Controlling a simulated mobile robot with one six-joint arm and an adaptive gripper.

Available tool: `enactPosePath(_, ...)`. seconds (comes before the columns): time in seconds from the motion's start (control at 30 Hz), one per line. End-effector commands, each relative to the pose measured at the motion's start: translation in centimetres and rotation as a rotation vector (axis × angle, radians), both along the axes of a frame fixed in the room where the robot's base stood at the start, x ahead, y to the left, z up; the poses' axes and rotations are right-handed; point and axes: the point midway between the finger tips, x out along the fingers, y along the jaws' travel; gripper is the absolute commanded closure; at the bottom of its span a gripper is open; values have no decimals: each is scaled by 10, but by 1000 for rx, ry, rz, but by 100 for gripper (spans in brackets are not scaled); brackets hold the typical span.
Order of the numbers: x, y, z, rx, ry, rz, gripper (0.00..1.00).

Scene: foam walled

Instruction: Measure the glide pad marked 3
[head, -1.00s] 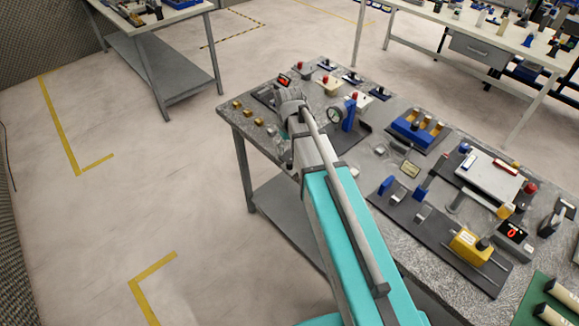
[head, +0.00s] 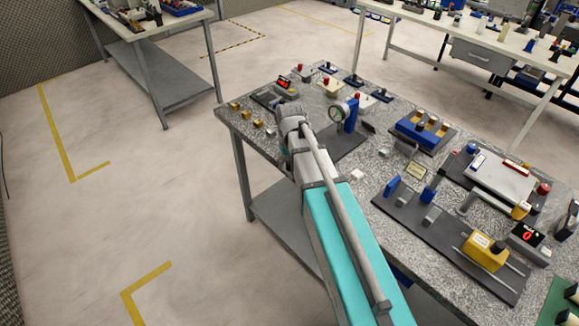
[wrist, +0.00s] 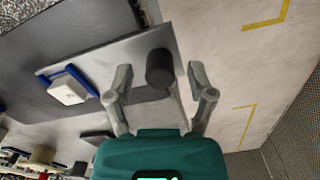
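The glide pads cannot be picked out for certain, and no mark 3 is readable. Small yellow blocks (head: 246,113) and a grey block (head: 271,132) stand near the table's left edge. A pale small block (head: 356,175) lies beside my arm. A dial gauge (head: 337,112) on a blue stand (head: 352,115) is just right of my wrist. In the wrist view, my gripper (wrist: 158,80) has its fingers apart. A dark cylinder (wrist: 160,68) shows between them, with gaps on both sides; whether it is within their reach is unclear. In the head view, my wrist hides the fingertips.
The speckled table (head: 345,210) is crowded on its right with a blue holder (head: 423,131), a dark rail fixture (head: 440,235), a yellow unit (head: 486,250) and a red display (head: 527,236). Open floor (head: 130,220) lies left. Other tables stand behind.

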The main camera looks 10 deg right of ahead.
Motion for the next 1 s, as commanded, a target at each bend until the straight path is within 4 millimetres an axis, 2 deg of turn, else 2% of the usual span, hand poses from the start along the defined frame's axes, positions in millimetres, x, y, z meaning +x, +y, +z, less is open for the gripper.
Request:
enactPosePath(0.47,0,0,-3,0,0,0,32)
enactPosePath(0.8,0,0,-3,0,0,0,95)
enactPosePath(0.83,0,0,-3,0,0,0,99)
enactPosePath(1.0,2,-3,-4,0,0,-1,99)
